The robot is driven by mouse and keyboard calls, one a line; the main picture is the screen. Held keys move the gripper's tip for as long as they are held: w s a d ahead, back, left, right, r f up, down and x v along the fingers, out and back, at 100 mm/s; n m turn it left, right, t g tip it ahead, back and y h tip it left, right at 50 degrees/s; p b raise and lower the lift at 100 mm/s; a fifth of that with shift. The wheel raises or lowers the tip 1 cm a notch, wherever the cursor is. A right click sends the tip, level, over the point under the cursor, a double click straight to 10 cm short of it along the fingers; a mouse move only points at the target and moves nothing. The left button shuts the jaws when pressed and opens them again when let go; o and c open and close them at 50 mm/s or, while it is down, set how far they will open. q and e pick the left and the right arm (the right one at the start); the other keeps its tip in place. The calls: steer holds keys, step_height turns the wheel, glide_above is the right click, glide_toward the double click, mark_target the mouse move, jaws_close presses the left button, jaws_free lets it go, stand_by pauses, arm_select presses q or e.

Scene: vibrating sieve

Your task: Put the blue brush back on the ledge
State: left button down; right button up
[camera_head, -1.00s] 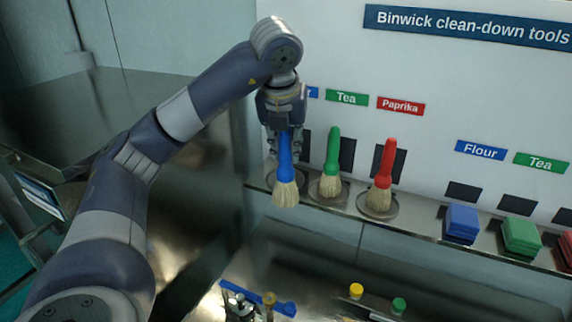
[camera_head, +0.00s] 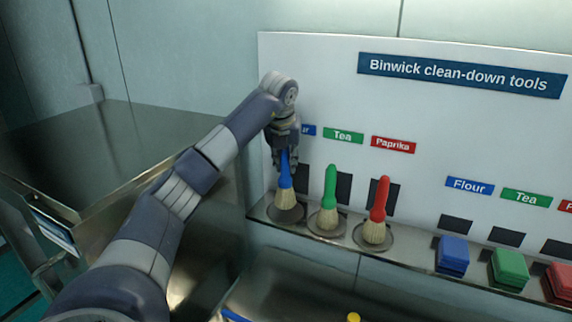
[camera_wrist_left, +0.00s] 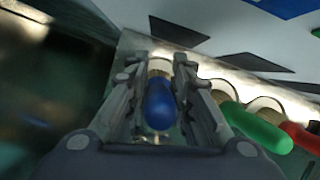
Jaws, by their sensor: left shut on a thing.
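The blue brush (camera_head: 286,184) stands upright with its pale bristles down, at the left end of the ledge (camera_head: 262,213), over the leftmost round disc. Whether the bristles touch the disc I cannot tell for sure. My left gripper (camera_head: 284,160) is above it and shut on the top of its blue handle. In the left wrist view the blue handle (camera_wrist_left: 159,104) lies between the two fingers of the left gripper (camera_wrist_left: 159,88). My right gripper is not in view.
A green brush (camera_head: 329,190) and a red brush (camera_head: 378,197) stand on discs to the right. Blue (camera_head: 453,253), green (camera_head: 508,268) and red blocks (camera_head: 560,280) lie further right. A labelled white panel (camera_head: 430,140) rises behind the ledge.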

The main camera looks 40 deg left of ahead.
mark_target(286, 169)
arm_select(q)
step_height(286, 169, down, 2)
steer(key=shift+a+f+p, duration=0.1)
steer(key=shift+f+p, duration=0.1)
steer(key=shift+p, duration=0.45)
steer(key=shift+s+f, duration=0.1)
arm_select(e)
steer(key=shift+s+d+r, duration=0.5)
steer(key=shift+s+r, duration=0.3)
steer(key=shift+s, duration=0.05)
arm_select(q)
steer(key=shift+f, duration=0.2)
steer(key=c, duration=1.4)
jaws_free()
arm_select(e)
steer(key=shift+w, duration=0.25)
arm_select(q)
steer(key=shift+r, duration=0.1)
